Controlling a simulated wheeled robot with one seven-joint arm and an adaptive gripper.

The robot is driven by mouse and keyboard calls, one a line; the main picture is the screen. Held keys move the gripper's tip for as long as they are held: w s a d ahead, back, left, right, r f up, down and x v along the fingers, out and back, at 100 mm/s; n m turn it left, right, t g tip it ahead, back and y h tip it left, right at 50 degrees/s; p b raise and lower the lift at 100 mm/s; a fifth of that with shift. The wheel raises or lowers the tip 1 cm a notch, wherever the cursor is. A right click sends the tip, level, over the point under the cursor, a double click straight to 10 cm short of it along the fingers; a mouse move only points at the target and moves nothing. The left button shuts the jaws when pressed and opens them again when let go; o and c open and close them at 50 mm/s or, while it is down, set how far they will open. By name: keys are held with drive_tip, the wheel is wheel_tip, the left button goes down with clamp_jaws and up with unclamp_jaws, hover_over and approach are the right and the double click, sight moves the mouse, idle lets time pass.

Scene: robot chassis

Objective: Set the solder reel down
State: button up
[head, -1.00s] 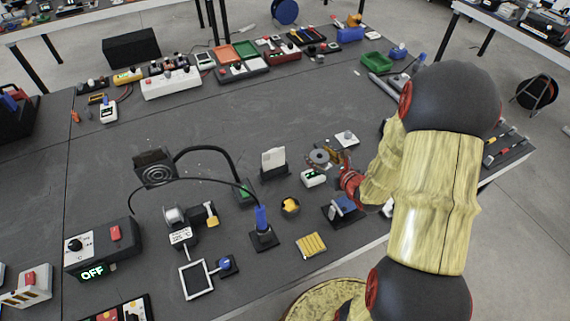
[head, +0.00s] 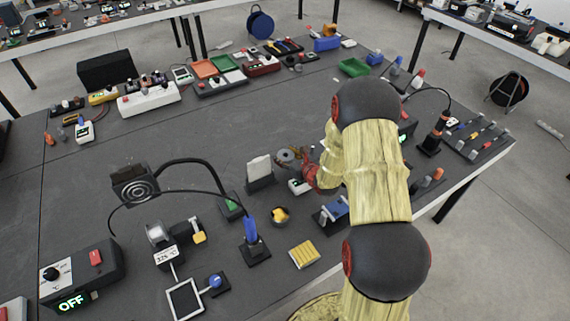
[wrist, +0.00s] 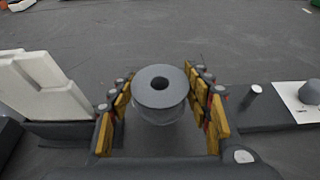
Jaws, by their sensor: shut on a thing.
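The solder reel (head: 287,155) is grey and round with a dark centre hole. In the wrist view the reel (wrist: 147,95) is upright between the fingers, its flat top facing the camera. My gripper (head: 304,158) is shut on it, with yellow-padded fingers on both sides, as the wrist view shows (wrist: 160,92).
A holder with a white card (head: 260,169) stands close to the left of the reel. In the wrist view a dark block with a white plate (wrist: 297,101) lies to the right. A brass-wool pot (head: 281,215) is nearer the front. The bench behind the reel is clear.

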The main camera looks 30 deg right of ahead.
sight(285, 161)
drive_tip(key=shift+w+f, duration=0.15)
drive_tip(key=shift+f, duration=0.05)
drive_tip(key=shift+w+f+b, duration=0.15)
drive_tip(key=shift+f+b, duration=0.65)
drive_tip(key=shift+f, duration=0.85)
drive_tip(key=shift+f, duration=0.2)
drive_tip(key=o, duration=1.2)
drive_tip(key=shift+c, duration=0.2)
drive_tip(key=shift+r, duration=0.15)
